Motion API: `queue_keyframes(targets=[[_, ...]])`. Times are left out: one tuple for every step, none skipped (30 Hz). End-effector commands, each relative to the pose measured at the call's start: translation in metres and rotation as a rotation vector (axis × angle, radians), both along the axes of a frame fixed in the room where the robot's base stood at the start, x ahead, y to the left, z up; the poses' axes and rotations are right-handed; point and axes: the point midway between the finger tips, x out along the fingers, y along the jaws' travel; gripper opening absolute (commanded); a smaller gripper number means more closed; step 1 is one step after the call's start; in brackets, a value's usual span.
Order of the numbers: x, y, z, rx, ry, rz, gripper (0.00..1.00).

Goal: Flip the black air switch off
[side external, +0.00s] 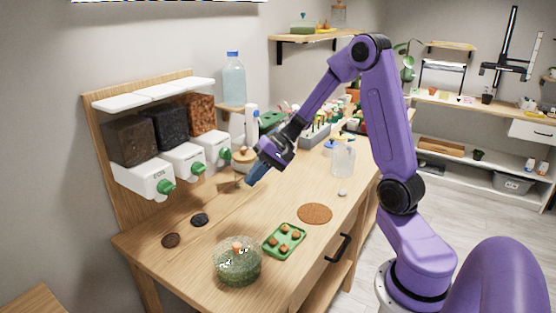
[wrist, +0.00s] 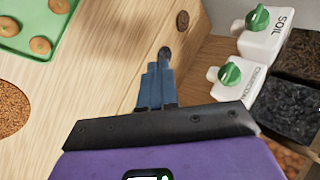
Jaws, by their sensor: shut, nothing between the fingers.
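No part I can surely identify as a black air switch shows in either view. A dark round disc (side external: 200,219) lies flat on the wooden table in the side view, below the dispensers. A dark round shape also shows just past my fingertips in the wrist view (wrist: 165,52), and the fingers may hide part of it. My gripper (side external: 250,183) has blue fingers pressed together and empty, tilted down above the table, to the right of the dispensers. In the wrist view the shut fingers (wrist: 157,68) point toward the dark shape.
Dispensers with green knobs (side external: 167,187) stand at the left, with a brown disc (side external: 171,240) below. A glass jar (side external: 237,265), a green tray (side external: 284,241) and a round cork-coloured mat (side external: 315,213) lie toward the front. A clear jug (side external: 342,160) stands behind. Table between is clear.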

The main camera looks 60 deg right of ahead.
Motion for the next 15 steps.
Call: queue_keyframes(targets=[[0.008, -0.023, -0.004, 0.014, -0.007, -0.078, 0.0], [0.012, -0.036, -0.005, 0.022, -0.015, -0.121, 0.0], [0.016, -0.053, -0.007, 0.031, -0.022, -0.179, 0.0], [0.019, -0.066, -0.009, 0.037, -0.028, -0.222, 0.0], [0.021, -0.08, -0.011, 0.043, -0.035, -0.265, 0.0], [0.023, -0.098, -0.013, 0.05, -0.044, -0.324, 0.0], [0.024, -0.112, -0.015, 0.055, -0.051, -0.368, 0.0], [0.025, -0.127, -0.017, 0.059, -0.057, -0.412, 0.0], [0.025, -0.146, -0.02, 0.065, -0.067, -0.47, 0.0], [0.024, -0.16, -0.022, 0.068, -0.073, -0.514, 0.0], [0.022, -0.174, -0.024, 0.071, -0.078, -0.556, 0.0], [0.02, -0.191, -0.027, 0.074, -0.087, -0.608, 0.0], [0.018, -0.204, -0.028, 0.077, -0.092, -0.647, 0.0], [0.015, -0.216, -0.031, 0.078, -0.097, -0.683, 0.0], [0.011, -0.231, -0.033, 0.08, -0.103, -0.728, 0.0]])
